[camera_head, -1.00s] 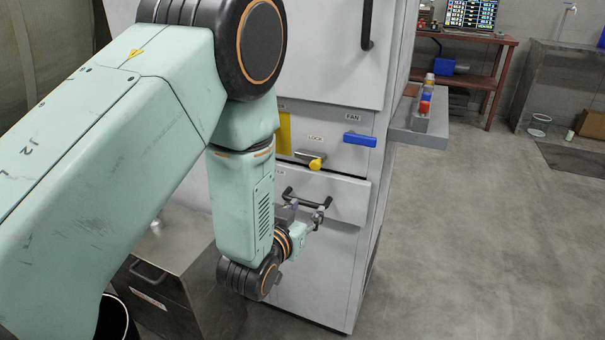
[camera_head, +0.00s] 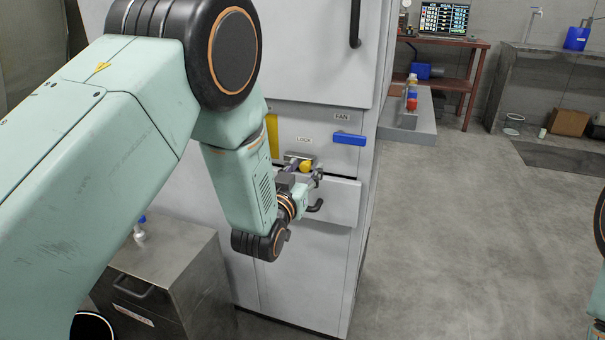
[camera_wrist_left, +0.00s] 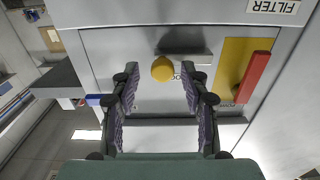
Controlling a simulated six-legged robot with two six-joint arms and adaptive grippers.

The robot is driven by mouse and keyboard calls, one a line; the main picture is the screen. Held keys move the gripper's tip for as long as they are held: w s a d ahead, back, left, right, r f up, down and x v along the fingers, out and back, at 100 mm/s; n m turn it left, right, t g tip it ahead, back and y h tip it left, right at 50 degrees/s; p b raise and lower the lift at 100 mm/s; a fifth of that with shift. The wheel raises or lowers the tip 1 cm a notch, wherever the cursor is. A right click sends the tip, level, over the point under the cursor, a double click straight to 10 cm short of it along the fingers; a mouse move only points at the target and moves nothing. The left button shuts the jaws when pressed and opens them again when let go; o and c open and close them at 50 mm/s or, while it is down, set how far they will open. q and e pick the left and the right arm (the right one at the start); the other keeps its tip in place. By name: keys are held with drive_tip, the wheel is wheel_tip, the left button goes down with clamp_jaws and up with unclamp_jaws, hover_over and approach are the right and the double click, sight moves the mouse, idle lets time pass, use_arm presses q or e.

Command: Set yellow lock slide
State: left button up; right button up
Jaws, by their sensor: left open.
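The yellow lock knob (camera_head: 306,166) is on the grey cabinet front under the LOCK label. It also shows in the left wrist view (camera_wrist_left: 162,69), near the tips and between the two finger lines. My left gripper (camera_head: 303,172) is open at the knob, with a finger on either side in the picture. In the left wrist view its purple-padded fingers (camera_wrist_left: 156,90) stand apart with nothing between the pads. I cannot tell whether they touch the knob. My right gripper is not in view; only a bit of my right arm shows at the right edge.
A blue FAN handle (camera_head: 349,139) sits right of the lock. A dark drawer handle (camera_head: 315,206) is just below my left gripper. The wrist view shows a red POWER handle (camera_wrist_left: 252,77) on a yellow plate. A metal box (camera_head: 180,270) stands at lower left. The floor at right is clear.

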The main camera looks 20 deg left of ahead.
use_arm(q)
drive_tip(key=shift+w, duration=0.2)
drive_tip(key=shift+a, duration=0.2)
drive_tip(key=shift+d, duration=0.15)
drive_tip(key=c, duration=0.3)
clamp_jaws()
